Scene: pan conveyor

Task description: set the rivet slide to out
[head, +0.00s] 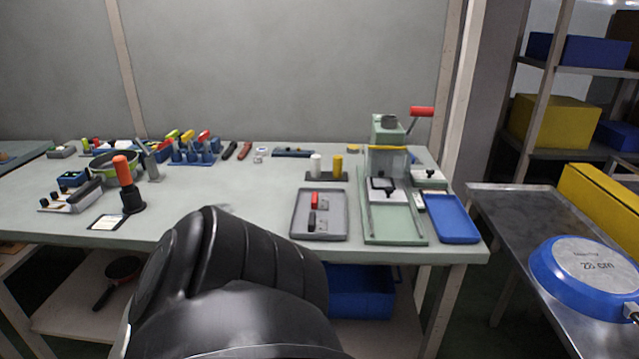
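A green rivet press (388,130) with a red-handled lever (421,111) stands at the right end of the workbench. A pale slide plate (397,195) with a black knob (382,184) sits on its green base (398,236), close to the upright and below a yellow bar (387,148). The front part of the base is bare. Neither gripper is in view. A large black link of my arm fills the lower middle and hides part of the bench's front edge.
Left of the press is a grey tray (334,230) with a red and a black piece; right is a blue tray (450,217). A block with white and yellow pegs (326,174) stands behind. A steel table (500,215) holds a blue pan (585,277). The bench's middle is clear.

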